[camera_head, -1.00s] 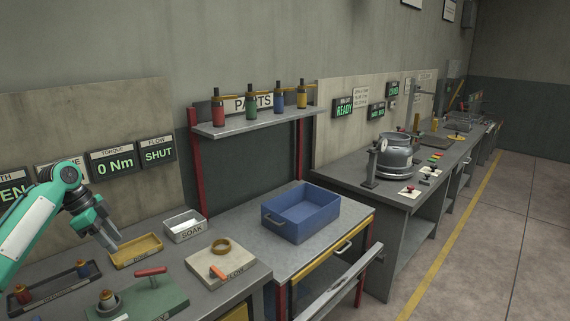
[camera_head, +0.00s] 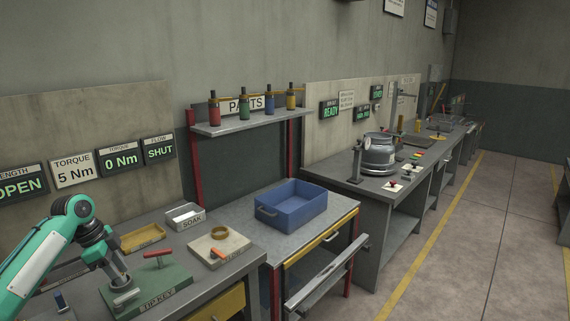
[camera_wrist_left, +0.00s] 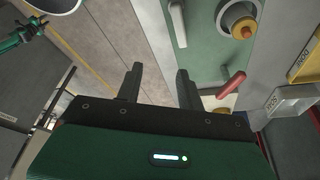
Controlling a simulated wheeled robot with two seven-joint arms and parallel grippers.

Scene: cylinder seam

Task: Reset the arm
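My left gripper (camera_head: 122,288) hangs from the teal arm, pointing down in front of the left part of the green board (camera_head: 172,281). In the left wrist view its two dark fingers (camera_wrist_left: 158,84) are apart with nothing between them. That view shows the green board (camera_wrist_left: 205,50) beyond the fingers, with a round fitting (camera_wrist_left: 238,20) holding a brass-coloured part and a red handle (camera_wrist_left: 231,84). The red handle also shows in the head view (camera_head: 158,254). A teal and black part (camera_wrist_left: 22,34) at the wrist view's top left looks like my right arm; its fingers are too small to judge.
Behind the board are a yellow tray (camera_head: 143,238) and the SOAK tray (camera_head: 186,217). A pale board (camera_head: 205,246) with a ring stands to the right. A blue bin (camera_head: 292,207) sits on the middle bench. The floor (camera_head: 460,250) at right is clear.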

